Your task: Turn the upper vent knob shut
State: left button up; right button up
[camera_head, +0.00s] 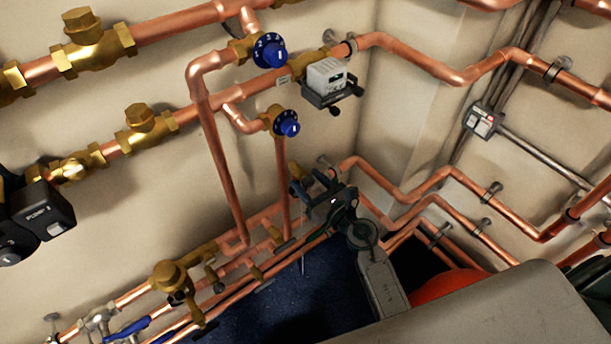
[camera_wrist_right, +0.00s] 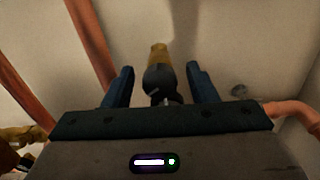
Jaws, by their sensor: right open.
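Two blue knobs with white marks sit on brass fittings on the wall, an upper one (camera_head: 269,51) and a lower one (camera_head: 286,123). No label shows which part is the vent knob. My right gripper (camera_head: 308,196) is low in the head view, well below both blue knobs, beside the copper pipes. In the right wrist view its two fingers (camera_wrist_right: 160,88) are apart. A dark rounded part with a brass end (camera_wrist_right: 158,55) shows between or beyond them; I cannot tell if they touch it. My left gripper is not in view.
Copper pipes (camera_head: 222,160) run along the wall and corner. A grey boxed device (camera_head: 328,80) sits right of the upper knob. A black pump (camera_head: 45,210) is at the left. Brass valves (camera_head: 168,275) and blue lever handles (camera_head: 128,330) are low left. Open space lies before the wall.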

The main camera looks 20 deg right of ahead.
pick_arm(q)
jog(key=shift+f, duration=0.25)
pick_arm(e)
jog(key=shift+x, duration=0.85)
jog(key=c, duration=1)
jog(key=shift+o, duration=0.2)
